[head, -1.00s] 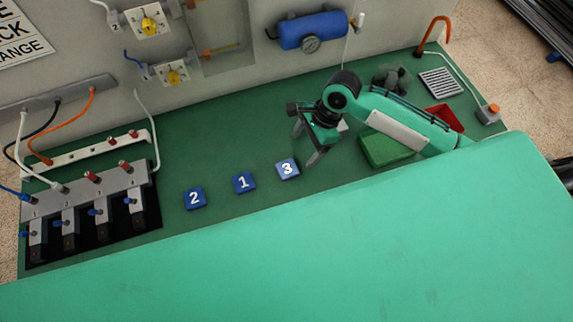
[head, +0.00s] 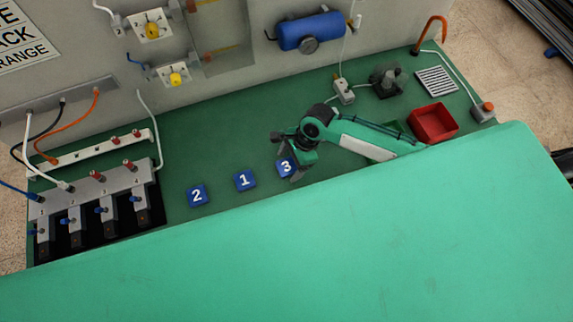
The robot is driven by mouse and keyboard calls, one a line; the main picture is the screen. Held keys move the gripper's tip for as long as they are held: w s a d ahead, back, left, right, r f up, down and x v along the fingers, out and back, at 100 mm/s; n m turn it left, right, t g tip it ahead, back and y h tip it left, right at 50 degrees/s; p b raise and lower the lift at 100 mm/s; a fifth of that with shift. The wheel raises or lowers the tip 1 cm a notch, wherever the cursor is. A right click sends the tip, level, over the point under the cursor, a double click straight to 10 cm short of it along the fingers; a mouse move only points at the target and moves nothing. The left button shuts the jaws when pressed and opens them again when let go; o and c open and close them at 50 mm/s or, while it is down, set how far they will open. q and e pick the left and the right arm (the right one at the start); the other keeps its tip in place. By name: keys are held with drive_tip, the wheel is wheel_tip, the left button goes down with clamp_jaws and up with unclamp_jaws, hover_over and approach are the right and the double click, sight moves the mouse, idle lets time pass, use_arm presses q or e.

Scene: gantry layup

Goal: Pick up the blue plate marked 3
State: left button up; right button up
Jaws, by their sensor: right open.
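The blue plate marked 3 (head: 286,168) lies on the green bench top at the right end of a row of blue plates. My right gripper (head: 286,162) is open over it, with dark fingers at its upper left and lower right. The gripper partly covers the plate's edges. I cannot tell whether the fingers touch the plate. My left gripper is not in view.
The blue plates marked 1 (head: 245,180) and 2 (head: 197,195) lie to the left. A red bin (head: 433,122) stands to the right, with a green bin (head: 382,154) partly behind my arm. Levered valve blocks (head: 98,190) fill the bench's left end.

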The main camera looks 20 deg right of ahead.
drive_tip(key=shift+c, duration=0.5)
drive_tip(key=c, duration=1)
drive_tip(key=shift+o, duration=0.2)
drive_tip(key=shift+r, duration=0.15)
